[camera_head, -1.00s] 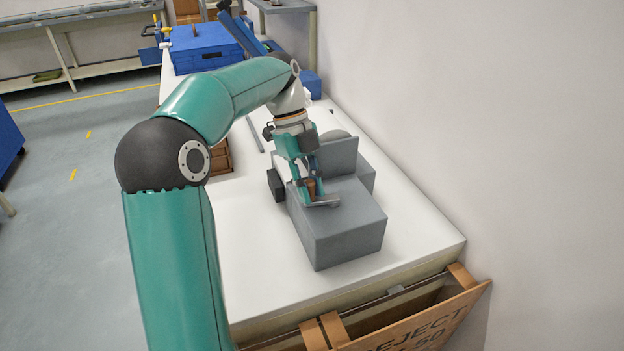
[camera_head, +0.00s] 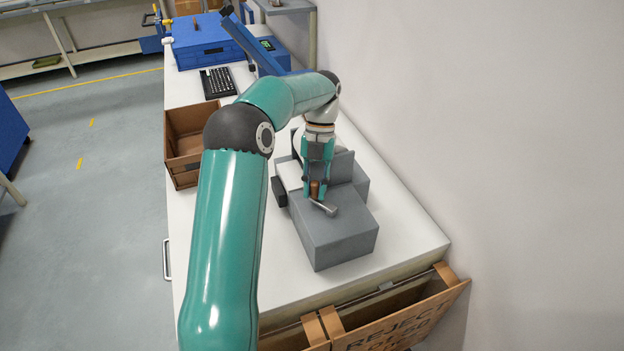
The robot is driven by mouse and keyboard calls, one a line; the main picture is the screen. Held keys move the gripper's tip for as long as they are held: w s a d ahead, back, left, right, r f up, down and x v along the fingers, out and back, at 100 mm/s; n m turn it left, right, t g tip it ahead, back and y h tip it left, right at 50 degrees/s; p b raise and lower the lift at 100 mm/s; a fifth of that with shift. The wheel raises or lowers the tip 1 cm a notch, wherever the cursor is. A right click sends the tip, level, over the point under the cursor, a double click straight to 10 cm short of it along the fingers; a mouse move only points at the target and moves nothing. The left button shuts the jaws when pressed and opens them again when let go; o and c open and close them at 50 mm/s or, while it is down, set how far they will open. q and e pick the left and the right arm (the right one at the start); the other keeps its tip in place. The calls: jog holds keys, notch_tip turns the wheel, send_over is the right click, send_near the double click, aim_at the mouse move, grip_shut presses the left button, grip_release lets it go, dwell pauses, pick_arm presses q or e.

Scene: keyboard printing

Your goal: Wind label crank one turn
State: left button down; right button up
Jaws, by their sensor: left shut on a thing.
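A grey label machine (camera_head: 338,240) stands on the white table, with an upright grey plate at its back. Its crank has a light metal arm (camera_head: 326,208) lying over the top of the machine and a brown handle (camera_head: 314,188). My left gripper (camera_head: 317,186) points down above the machine, its teal fingers shut around the brown handle. The crank arm points from the handle toward the front right. A white label roll (camera_head: 297,145) is partly hidden behind my gripper and the plate. My right gripper is not in view.
A brown open box (camera_head: 184,148) stands on the table's left edge. A black keyboard (camera_head: 217,82) and a blue machine (camera_head: 203,42) are farther back. A brown reject bin (camera_head: 400,315) hangs at the front edge. A wall bounds the right side.

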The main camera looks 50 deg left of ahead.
aim_at(317, 180)
pick_arm(q)
jog(key=shift+w+m+p, duration=0.35)
jog(key=shift+m+p, duration=0.2)
jog(key=shift+m, duration=0.25)
jog(key=shift+y, duration=0.3)
jog(key=c, duration=1)
grip_release()
notch_tip(317, 180, up, 10)
jog(key=shift+f, duration=0.1)
